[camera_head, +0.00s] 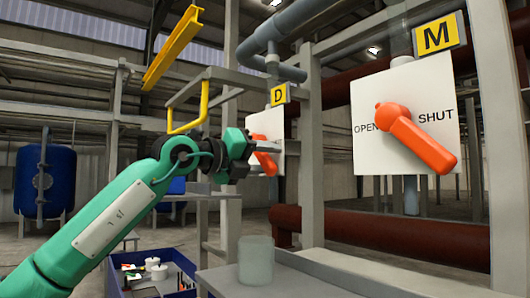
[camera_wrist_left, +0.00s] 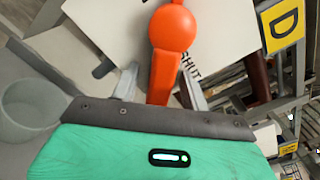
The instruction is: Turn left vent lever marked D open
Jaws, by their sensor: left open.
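The orange vent lever marked D (camera_head: 264,160) is on a white plate (camera_head: 266,123) under a yellow D label (camera_head: 279,95), in the middle of the head view. In the left wrist view the lever's round hub (camera_wrist_left: 172,28) and handle show, with the word SHUT beside the handle and the yellow D label (camera_wrist_left: 284,24) to the right. My left gripper (camera_head: 272,147) is open at the lever. Its fingers (camera_wrist_left: 160,88) stand on either side of the handle; contact cannot be told. The handle's end is hidden by the gripper. My right gripper is not in view.
A second orange lever (camera_head: 420,140) on a plate reading OPEN and SHUT, labelled M (camera_head: 437,36), is at right. A translucent cup (camera_head: 256,261) stands on a grey ledge below. A blue bin (camera_head: 150,270) holds small items. Grey posts and a yellow beam (camera_head: 173,45) surround the arm.

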